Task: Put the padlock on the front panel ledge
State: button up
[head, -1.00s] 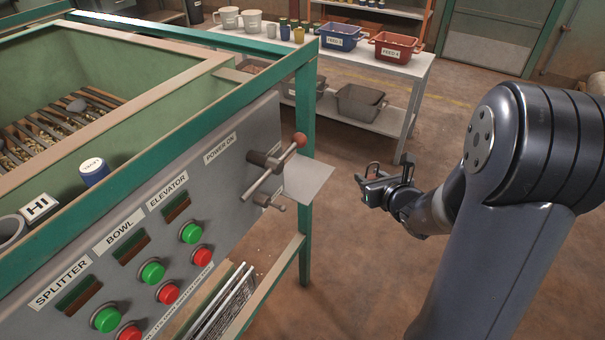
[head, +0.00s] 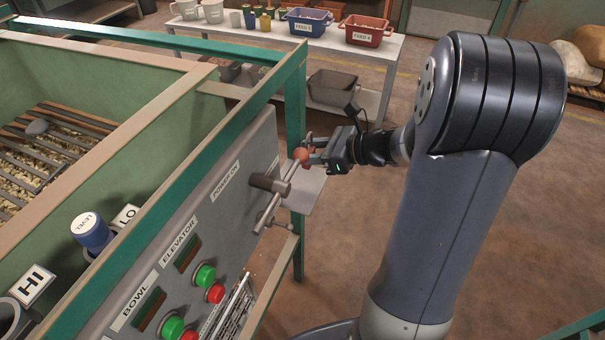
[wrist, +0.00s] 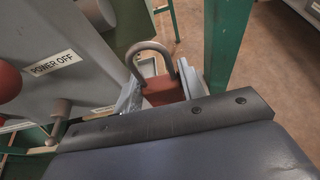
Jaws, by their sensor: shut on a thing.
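The padlock, with a red-brown body (wrist: 163,93) and a grey shackle on top, is between the fingers of my gripper (wrist: 160,84) in the wrist view. My gripper is shut on it, with the shackle standing up. In the head view my gripper (head: 314,152) is at the far end of the grey front panel (head: 232,200), beside the red lever knob. The padlock cannot be made out clearly there. A flat light-grey ledge (head: 309,192) juts out from the panel's far end, just below my gripper in the picture. Contact between padlock and ledge cannot be told.
A lever with a red knob (head: 301,155) sticks out of the panel close to my gripper; the knob also shows in the wrist view (wrist: 8,81). A green post (head: 296,115) stands behind. A white table (head: 385,46) with bins is farther back.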

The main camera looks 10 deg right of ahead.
notch_tip(320, 180, down, 7)
jog(key=shift+r+b, duration=0.1)
jog(key=shift+b, duration=0.3)
jog(key=shift+f, duration=0.25)
jog(key=o, duration=1)
jog(key=shift+o, duration=0.2)
jog(key=shift+r, duration=0.15)
jog(key=shift+r, duration=0.25)
jog(key=v, duration=1.2)
jog(key=shift+f+p, duration=0.25)
jog(key=shift+p, duration=0.1)
